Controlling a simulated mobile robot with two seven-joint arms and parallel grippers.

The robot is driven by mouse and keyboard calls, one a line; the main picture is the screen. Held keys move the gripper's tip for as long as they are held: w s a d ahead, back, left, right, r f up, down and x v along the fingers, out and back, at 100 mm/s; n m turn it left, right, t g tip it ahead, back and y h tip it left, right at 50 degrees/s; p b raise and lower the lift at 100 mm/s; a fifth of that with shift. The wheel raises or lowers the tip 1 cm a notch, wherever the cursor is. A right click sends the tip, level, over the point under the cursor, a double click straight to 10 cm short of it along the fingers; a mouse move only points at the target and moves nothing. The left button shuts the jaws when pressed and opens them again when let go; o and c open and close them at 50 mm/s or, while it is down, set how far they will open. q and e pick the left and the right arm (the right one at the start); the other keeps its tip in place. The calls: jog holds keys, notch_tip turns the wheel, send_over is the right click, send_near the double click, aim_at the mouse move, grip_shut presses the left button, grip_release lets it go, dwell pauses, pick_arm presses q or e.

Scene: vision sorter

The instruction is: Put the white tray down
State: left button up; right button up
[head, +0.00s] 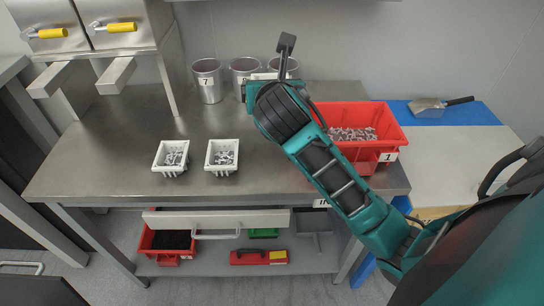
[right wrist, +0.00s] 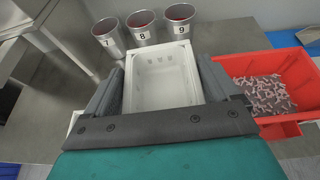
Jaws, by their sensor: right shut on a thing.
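A white tray (right wrist: 165,104) sits between the fingers of my right gripper (right wrist: 162,88) in the right wrist view. It looks empty inside. In the head view my right gripper (head: 266,88) is over the back of the steel table, in front of the metal cups. Only a sliver of the held tray (head: 264,76) shows there, the rest being hidden by my arm. I cannot tell whether its base touches the table. Two other white trays, a left one (head: 171,171) and a right one (head: 220,170), stand on the table with small metal parts in them. My left gripper is out of view.
Metal cups numbered 7 (head: 208,84), 8 (right wrist: 142,30) and 9 (right wrist: 179,23) stand at the back. A red bin (head: 358,114) with metal parts is right of my gripper. A scoop (head: 428,106) lies far right.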

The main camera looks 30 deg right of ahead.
jog(key=shift+d, duration=0.35)
jog(key=shift+h, duration=0.3)
notch_tip(320, 180, down, 15)
jog(key=b, duration=0.3)
jog(key=shift+r, duration=0.2)
notch_tip(320, 180, down, 4)
jog(key=shift+f+b, duration=0.25)
jog(key=shift+b, duration=0.6)
jog(key=o, duration=0.9)
jog(key=shift+f, duration=0.1)
